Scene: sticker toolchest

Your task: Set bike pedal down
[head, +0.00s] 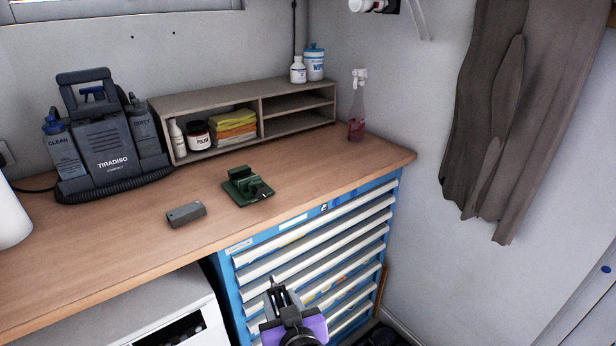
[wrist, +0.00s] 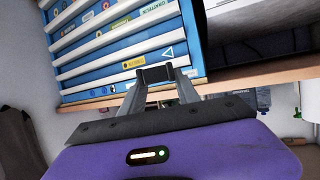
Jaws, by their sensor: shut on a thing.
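My gripper (head: 279,288) is in front of the blue tool chest, below the bench top in the head view. In the wrist view my gripper (wrist: 157,82) has its two grey fingers shut on a small dark block, which I take to be the bike pedal (wrist: 156,73). Its far side and details are hidden, and it is too small to make out clearly in the head view.
A green vise (head: 246,186) and a grey block (head: 186,214) stand on the bench. A Tiradiso machine (head: 112,150) is at the left, a shelf unit (head: 215,97) at the back, and a spray bottle (head: 357,115) at the right. Bare wood lies right of the vise.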

